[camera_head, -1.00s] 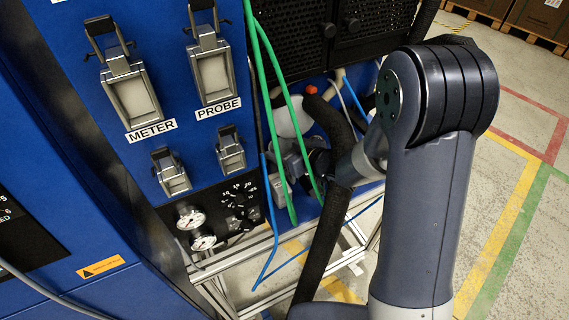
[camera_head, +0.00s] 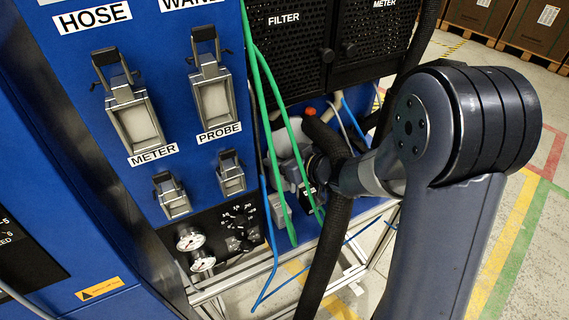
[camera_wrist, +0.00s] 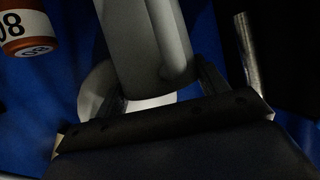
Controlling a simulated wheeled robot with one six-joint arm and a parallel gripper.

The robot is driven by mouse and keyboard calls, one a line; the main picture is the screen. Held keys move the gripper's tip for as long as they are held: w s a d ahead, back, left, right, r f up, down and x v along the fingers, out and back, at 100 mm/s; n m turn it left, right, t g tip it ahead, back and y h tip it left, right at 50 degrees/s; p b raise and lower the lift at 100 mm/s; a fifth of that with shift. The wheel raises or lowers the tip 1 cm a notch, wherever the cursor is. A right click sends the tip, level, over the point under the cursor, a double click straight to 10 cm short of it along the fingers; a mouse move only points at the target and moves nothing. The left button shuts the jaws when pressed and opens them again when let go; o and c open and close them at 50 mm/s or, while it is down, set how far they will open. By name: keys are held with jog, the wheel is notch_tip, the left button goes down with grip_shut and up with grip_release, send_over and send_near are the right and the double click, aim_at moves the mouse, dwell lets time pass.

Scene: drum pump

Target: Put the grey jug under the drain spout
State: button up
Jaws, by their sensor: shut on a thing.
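The grey jug (camera_wrist: 150,45) fills the upper middle of the wrist view as a pale grey, rounded body. My gripper (camera_wrist: 160,82) has one finger on each side of a part of it and is shut on it. A paler curved part shows behind the left finger. In the head view a whitish shape (camera_head: 284,146), probably the jug, shows beside my wrist, partly hidden by green hoses and my gripper. A bare metal tube (camera_wrist: 246,50) stands at the right of the wrist view; I cannot tell whether it is the drain spout.
An orange container (camera_wrist: 28,28) with a white number label is at the upper left of the wrist view. Green hoses (camera_head: 274,110) and a thick black hose (camera_head: 325,250) hang close to my wrist. The blue panel (camera_head: 215,125) stands left; open floor (camera_head: 530,260) lies right.

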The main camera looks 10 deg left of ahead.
notch_tip(320, 180, up, 2)
jog(key=shift+r, duration=0.15)
jog(key=s+d, duration=1.1)
jog(key=d, duration=0.3)
jog(key=shift+d+f, duration=0.25)
jog(key=shift+f, duration=0.05)
